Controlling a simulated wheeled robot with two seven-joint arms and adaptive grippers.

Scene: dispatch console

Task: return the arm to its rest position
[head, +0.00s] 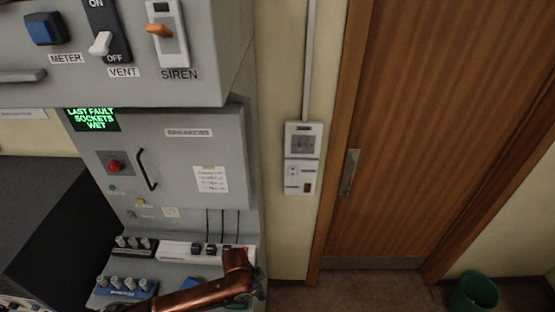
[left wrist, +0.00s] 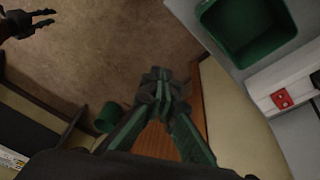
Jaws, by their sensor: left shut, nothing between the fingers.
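My left arm (head: 200,293), copper-coloured, reaches in at the bottom of the head view, in front of the console's lower shelf. Its gripper (head: 259,289) shows only as a small dark part by the shelf's right end. In the left wrist view my left gripper (left wrist: 160,88) has its green and dark fingers together, with nothing between them, high above the floor. My right gripper (left wrist: 44,19) shows dark at the top left of the left wrist view, its two fingers apart and empty. The head view does not show it.
The console (head: 222,150) has switches above and a socket strip (head: 180,250) on its shelf. A wooden door (head: 440,130) stands to the right. A green bin (head: 474,294) is on the floor. A green tray (left wrist: 247,30) lies near the left gripper's camera.

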